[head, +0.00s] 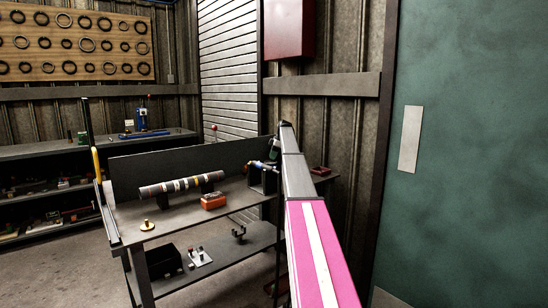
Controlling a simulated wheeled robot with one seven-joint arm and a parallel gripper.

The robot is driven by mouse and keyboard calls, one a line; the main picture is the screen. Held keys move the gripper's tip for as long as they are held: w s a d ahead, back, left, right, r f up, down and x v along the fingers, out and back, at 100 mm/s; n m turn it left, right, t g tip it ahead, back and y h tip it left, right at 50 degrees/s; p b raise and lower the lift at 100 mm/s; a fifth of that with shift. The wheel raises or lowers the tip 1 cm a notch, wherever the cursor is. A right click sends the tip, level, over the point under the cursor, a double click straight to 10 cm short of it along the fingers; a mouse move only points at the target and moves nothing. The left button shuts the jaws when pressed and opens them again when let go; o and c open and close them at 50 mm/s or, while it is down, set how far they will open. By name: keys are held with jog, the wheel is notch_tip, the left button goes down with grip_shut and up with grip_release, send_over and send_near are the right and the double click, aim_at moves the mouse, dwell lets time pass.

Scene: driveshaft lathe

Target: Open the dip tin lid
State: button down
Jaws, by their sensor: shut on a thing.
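My pink and white arm reaches from the bottom right to the back right end of the dark workbench (165,218). My gripper (259,166) shows small at the arm's far end, pointing left and low over the bench. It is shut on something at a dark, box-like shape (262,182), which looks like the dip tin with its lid. The arm covers part of this spot, and the lid's angle is too small to make out.
A striped shaft (181,185) lies on supports on the bench. An orange-red box (214,202) and a brass piece (147,225) stand in front of it. A lower shelf (215,258) holds small parts. A green door (470,150) is at the right.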

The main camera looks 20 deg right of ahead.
jog(key=shift+w+n, duration=0.2)
jog(key=shift+n, duration=0.1)
jog(key=c, duration=0.9)
grip_release()
jog(key=shift+r, duration=0.1)
jog(key=v, duration=1)
jog(key=shift+d+r, duration=0.1)
jog(key=shift+r, duration=0.2)
jog(key=shift+s, duration=0.1)
